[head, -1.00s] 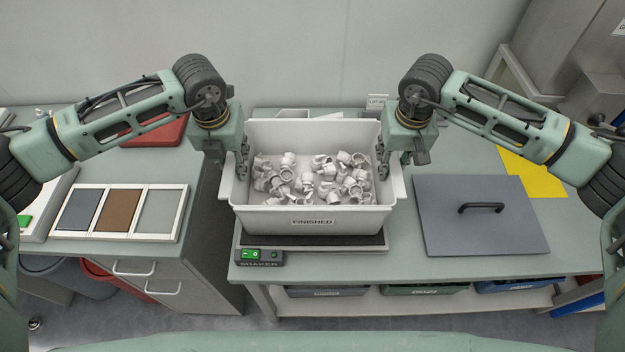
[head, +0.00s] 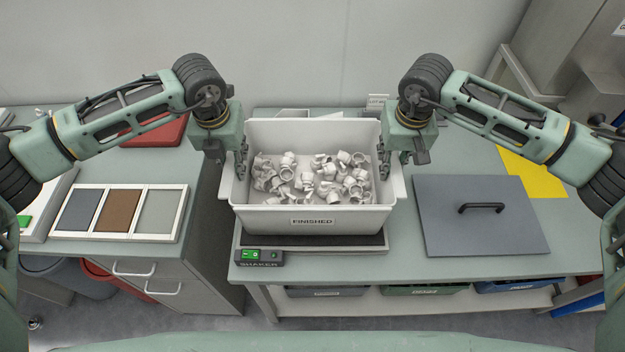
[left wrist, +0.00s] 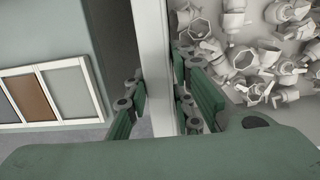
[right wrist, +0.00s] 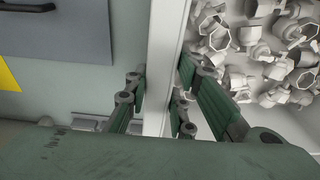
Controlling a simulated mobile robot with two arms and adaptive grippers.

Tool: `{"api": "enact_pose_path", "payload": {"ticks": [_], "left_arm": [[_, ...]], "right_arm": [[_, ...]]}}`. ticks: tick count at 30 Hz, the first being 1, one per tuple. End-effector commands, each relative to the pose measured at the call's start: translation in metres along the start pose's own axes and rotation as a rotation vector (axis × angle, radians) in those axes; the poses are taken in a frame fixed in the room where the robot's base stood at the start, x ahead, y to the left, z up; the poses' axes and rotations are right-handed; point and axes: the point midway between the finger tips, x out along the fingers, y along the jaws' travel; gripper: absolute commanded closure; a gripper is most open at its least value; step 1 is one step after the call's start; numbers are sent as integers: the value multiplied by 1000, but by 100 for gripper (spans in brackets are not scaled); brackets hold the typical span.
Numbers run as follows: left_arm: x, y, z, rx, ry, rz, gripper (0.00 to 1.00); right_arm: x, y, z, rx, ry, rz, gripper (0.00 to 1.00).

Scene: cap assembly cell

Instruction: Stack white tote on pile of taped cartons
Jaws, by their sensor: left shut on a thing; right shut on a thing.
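The white tote (head: 270,217) bears a FINISHED label and holds many white pipe-like fittings (head: 312,178). It is level, just above the black plate of the shaker (head: 312,241). My left gripper (head: 241,170) is shut on the tote's left wall, which also shows between its fingers in the left wrist view (left wrist: 152,60). My right gripper (head: 384,170) is shut on the tote's right wall, seen between its fingers in the right wrist view (right wrist: 165,60). I see no pile of taped cartons in these views.
A grey lid with a black handle (head: 450,230) lies on the bench to the right, beside a yellow sheet (head: 530,172). A framed set of three panels (head: 160,212) lies on the left counter. Bins (head: 425,290) stand on the shelf below.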

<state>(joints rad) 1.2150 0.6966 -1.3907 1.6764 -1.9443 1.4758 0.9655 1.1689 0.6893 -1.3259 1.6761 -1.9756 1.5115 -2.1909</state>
Motion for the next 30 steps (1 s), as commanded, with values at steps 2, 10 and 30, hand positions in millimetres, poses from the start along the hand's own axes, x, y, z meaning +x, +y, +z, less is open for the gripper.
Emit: {"api": "enact_pose_path", "payload": {"ticks": [2,10,30], "left_arm": [[-3,2,1,4,-3,5,100],[-17,2,3,4,-2,7,100],[-50,3,6,5,-1,10,100]], "right_arm": [[-3,2,-1,-3,3,6,100],[-17,2,-3,-3,2,7,100],[-50,3,-7,-4,1,10,100]]}}
